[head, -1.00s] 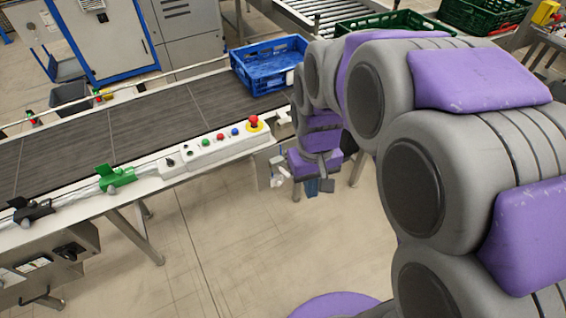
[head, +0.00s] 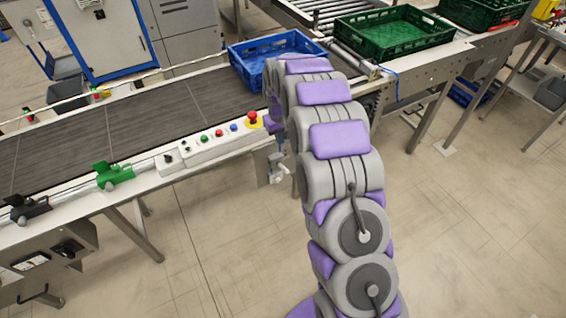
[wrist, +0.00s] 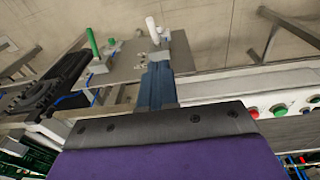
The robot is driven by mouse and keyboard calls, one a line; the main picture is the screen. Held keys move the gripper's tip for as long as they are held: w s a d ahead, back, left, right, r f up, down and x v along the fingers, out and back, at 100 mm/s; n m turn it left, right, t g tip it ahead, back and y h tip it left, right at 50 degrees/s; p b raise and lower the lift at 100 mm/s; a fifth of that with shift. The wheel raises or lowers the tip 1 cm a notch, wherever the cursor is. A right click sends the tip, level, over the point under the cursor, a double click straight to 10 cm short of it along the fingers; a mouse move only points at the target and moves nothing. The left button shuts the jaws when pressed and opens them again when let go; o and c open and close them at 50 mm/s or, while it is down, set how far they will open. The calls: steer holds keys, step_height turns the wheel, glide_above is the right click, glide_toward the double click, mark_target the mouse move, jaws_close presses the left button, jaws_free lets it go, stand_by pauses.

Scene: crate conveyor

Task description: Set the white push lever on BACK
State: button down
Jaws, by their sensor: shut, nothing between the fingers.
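The white push lever (wrist: 152,28) stands on a metal plate (wrist: 127,62) in the wrist view, just beyond my fingertips. My gripper (wrist: 158,72) is shut and empty. Its blue-grey fingers point toward the lever and overlap the plate in the picture; I cannot tell whether they touch it. In the head view my arm hides most of the gripper. No BACK marking is legible, and the lever's setting cannot be told.
A green lever (wrist: 90,42) stands left of the white one. A button panel (head: 212,138) with a red emergency stop (head: 252,117) lies along the conveyor edge. A blue crate (head: 243,66) sits on the belt; a green crate (head: 372,48) stands behind.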

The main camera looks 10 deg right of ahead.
steer(key=w+f, duration=0.3)
steer(key=f, duration=0.1)
steer(key=b, duration=0.2)
glide_above(283, 167)
steer(key=a, duration=0.1)
step_height(283, 167, down, 10)
steer(key=r, duration=0.1)
steer(key=f, duration=0.4)
steer(key=shift+s+d+f+b, duration=0.1)
steer(key=shift+s+d+b, duration=0.05)
steer(key=shift+d+b, duration=0.2)
steer(key=shift+s+d+f, duration=0.1)
steer(key=shift+f, duration=0.2)
